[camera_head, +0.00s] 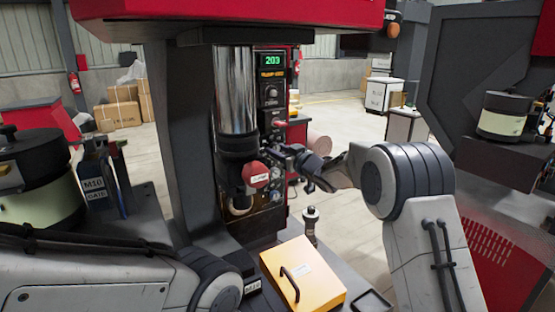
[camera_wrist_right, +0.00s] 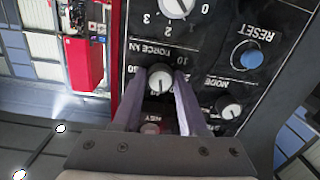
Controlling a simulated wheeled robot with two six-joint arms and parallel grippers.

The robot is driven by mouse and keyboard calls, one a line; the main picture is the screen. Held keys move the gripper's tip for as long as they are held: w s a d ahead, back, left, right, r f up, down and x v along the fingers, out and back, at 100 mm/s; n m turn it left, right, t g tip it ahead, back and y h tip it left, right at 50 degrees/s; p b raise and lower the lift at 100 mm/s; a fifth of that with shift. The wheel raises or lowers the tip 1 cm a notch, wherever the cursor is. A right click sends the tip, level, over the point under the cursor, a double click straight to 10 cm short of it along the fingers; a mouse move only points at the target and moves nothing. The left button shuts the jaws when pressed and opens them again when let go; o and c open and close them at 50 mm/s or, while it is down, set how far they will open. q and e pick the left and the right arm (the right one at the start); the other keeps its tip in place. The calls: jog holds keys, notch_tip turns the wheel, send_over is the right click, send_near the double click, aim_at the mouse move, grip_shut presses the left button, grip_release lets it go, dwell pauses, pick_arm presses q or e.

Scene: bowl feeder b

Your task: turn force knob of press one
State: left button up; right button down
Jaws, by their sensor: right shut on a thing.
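The press (camera_head: 236,90) stands in the middle of the head view, with a control panel (camera_head: 271,92) on its right side and a green display reading 203. My right gripper (camera_head: 277,152) reaches the lower part of this panel from the right. In the right wrist view the panel appears upside down. There the force knob (camera_wrist_right: 160,80), a small light dial under the label FORCE kN, sits between the two fingertips of my right gripper (camera_wrist_right: 161,84), which is shut on it. In the head view the gripper hides this knob. My left arm shows at lower left, but its gripper is out of view.
In the wrist view, a larger dial (camera_wrist_right: 176,6), a blue RESET button (camera_wrist_right: 248,55) and a MODE knob (camera_wrist_right: 229,108) lie close to the fingers. A yellow box with a handle (camera_head: 303,272) stands in front of the press. A red round button (camera_head: 255,174) is left of the gripper.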

jog(key=shift+n+b, duration=1.95)
jog(key=shift+n, duration=0.85)
jog(key=shift+r, duration=0.1)
jog(key=shift+c, duration=2.2)
grip_release()
jog(key=shift+a, duration=0.1)
